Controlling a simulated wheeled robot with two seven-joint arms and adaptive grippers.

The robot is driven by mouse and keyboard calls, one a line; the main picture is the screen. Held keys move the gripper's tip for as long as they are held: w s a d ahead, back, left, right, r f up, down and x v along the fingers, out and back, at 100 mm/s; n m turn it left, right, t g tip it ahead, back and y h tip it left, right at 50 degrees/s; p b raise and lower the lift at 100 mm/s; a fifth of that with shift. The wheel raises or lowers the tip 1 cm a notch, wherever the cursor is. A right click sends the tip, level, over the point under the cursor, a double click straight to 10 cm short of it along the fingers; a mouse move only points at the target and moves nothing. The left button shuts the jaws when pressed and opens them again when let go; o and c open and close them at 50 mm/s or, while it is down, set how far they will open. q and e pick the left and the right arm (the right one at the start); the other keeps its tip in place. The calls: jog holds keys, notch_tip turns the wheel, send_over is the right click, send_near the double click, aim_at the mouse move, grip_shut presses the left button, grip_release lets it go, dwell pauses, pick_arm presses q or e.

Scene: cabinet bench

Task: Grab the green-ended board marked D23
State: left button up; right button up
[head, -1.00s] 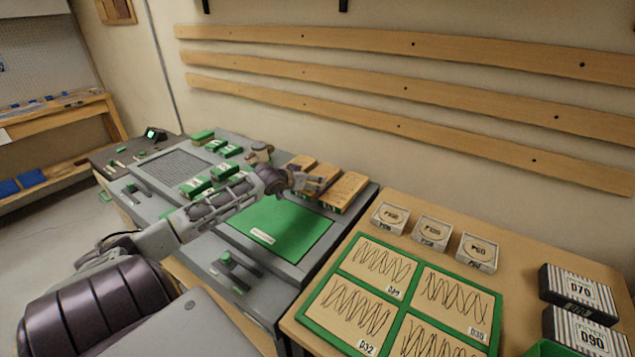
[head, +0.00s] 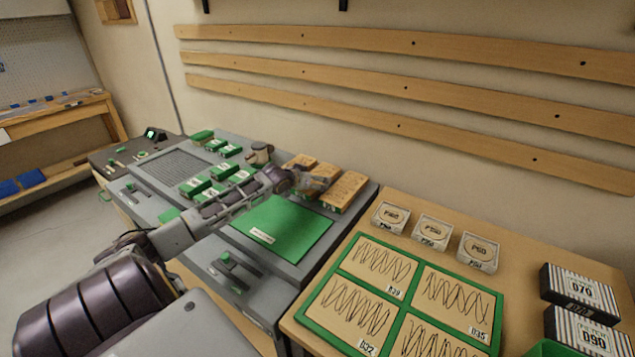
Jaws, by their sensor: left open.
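Several wooden boards lie side by side at the back right of the grey bench: a left one (head: 299,162), a middle one (head: 325,170) and a right one (head: 345,189). Green shows at the near end of the right one. Their markings are too small to read, so I cannot tell which is D23. My left gripper (head: 314,184) is open at the near part of the middle board and partly hides it. I cannot tell whether it touches the board.
A green mat (head: 283,228) lies clear in front of the boards. Several green blocks (head: 195,187) stand left of my left arm. A green-framed tray (head: 345,265) of wavy-line panels and small boxes (head: 479,253) are on the wooden table at right.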

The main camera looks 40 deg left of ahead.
pick_arm(q)
jog(key=shift+x, duration=0.9)
jog(key=shift+r, duration=0.1)
jog(key=c, duration=1.2)
